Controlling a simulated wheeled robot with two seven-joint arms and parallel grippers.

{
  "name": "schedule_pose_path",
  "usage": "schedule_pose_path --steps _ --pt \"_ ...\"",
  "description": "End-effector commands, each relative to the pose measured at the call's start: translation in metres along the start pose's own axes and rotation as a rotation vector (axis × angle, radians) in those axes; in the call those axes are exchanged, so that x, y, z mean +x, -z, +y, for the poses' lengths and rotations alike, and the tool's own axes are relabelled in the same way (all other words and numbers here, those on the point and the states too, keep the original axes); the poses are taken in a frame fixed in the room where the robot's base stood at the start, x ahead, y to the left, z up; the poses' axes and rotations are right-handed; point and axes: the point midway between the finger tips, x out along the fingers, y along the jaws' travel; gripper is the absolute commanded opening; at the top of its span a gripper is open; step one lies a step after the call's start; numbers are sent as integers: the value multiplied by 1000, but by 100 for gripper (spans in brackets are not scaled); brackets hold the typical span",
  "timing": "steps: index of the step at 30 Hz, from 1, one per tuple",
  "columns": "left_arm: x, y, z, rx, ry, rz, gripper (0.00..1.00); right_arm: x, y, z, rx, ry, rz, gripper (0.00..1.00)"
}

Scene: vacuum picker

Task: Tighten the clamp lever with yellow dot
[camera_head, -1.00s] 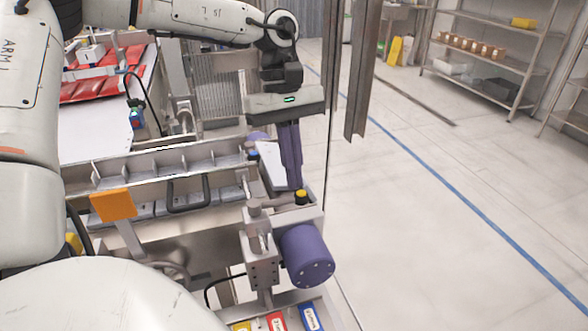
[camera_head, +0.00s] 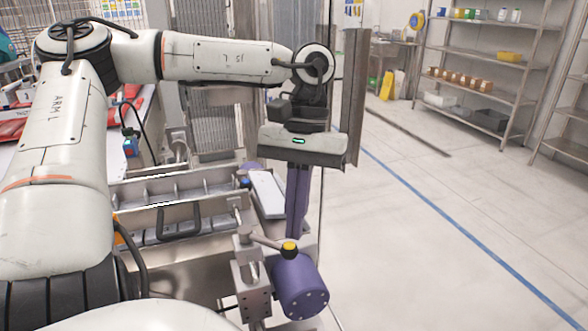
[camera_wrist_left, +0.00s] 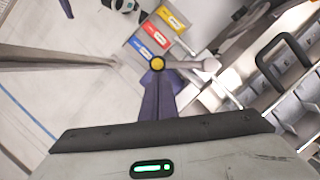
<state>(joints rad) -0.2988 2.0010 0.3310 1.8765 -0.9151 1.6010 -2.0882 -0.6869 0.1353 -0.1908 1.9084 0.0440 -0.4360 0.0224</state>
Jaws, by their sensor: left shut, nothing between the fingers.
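The clamp lever is a grey bar with a black knob and a yellow dot (camera_head: 290,248). In the head view it reaches right from its post, over a purple cylinder (camera_head: 302,289). My left gripper (camera_head: 293,236) points down, its purple fingers shut and empty, with the tips just behind the knob. In the left wrist view the yellow-dot knob (camera_wrist_left: 158,63) shows right at the fingertips (camera_wrist_left: 156,75), and the lever bar runs right from it. I cannot tell whether fingers and knob touch. My right gripper is not in view.
A blue-dotted knob (camera_head: 244,183) sits further back, beside a pale plate (camera_head: 268,194). A metal frame with a loop handle (camera_head: 178,222) lies to the left. An upright post (camera_head: 352,95) stands behind the gripper. Open floor lies to the right.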

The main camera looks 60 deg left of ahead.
Motion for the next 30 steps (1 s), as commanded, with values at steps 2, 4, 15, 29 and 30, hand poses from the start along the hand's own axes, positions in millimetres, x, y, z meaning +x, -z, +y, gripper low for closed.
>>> schedule_pose_path --steps 2,4,15,29,30 --pt "4 -6 1 73 26 0 0 3 -3 0 0 0 0 0" --pt "6 -12 2 137 47 -1 0 5 -4 0 0 0 0 0" --pt "13 -38 2 461 145 -1 0 10 -9 1 -2 0 -2 0" --pt "16 -51 -1 486 150 0 0 12 -9 -1 -5 3 1 0" --pt "16 -52 -2 486 150 0 0 12 -9 -1 -5 3 2 0"
